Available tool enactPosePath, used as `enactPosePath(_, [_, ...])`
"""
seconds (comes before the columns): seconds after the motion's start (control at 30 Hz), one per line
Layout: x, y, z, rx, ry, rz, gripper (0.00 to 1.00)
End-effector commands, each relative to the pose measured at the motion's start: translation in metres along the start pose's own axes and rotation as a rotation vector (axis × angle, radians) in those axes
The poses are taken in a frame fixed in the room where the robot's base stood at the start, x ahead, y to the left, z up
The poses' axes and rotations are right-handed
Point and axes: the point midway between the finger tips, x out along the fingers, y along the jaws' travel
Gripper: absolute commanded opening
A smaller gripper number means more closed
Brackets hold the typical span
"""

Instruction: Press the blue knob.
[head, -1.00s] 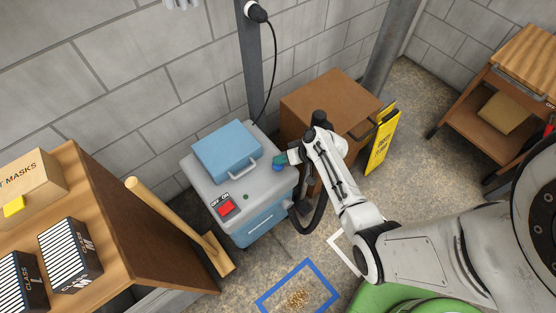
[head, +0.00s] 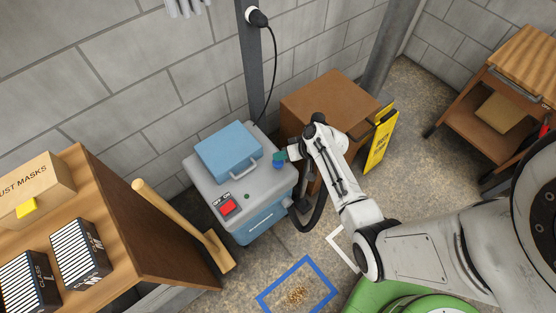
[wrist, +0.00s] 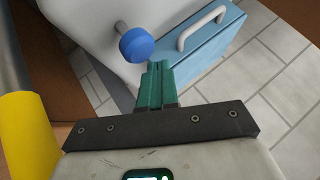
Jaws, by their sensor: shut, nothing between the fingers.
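The blue knob (head: 278,165) is at the right side of the grey machine's top (head: 208,186). In the wrist view the round blue knob (wrist: 136,46) stands out on a short metal stem from a pale grey face. My gripper (head: 281,156) is at the knob and partly covers it in the head view. In the wrist view the teal fingers of my gripper (wrist: 158,68) are together with nothing between them. Their tips lie just below and right of the knob in the picture. I cannot tell whether they touch it.
A blue lid with a handle (head: 228,152) and a red switch (head: 228,207) are on the machine. A brown cabinet (head: 320,105) stands behind my arm, with a yellow sign (head: 380,145) beside it. A wooden mallet (head: 185,225) leans left of the machine.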

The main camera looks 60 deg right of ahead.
Motion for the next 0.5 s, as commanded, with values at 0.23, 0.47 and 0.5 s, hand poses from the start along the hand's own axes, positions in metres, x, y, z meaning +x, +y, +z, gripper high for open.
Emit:
enactPosePath(0.23, [-0.009, -0.006, -0.007, -0.001, 0.001, 0.000, 0.00])
enactPosePath(0.47, [-0.024, -0.017, -0.018, -0.001, 0.001, 0.000, 0.00])
enactPosePath(0.5, [-0.026, -0.019, -0.019, -0.001, 0.001, 0.000, 0.00])
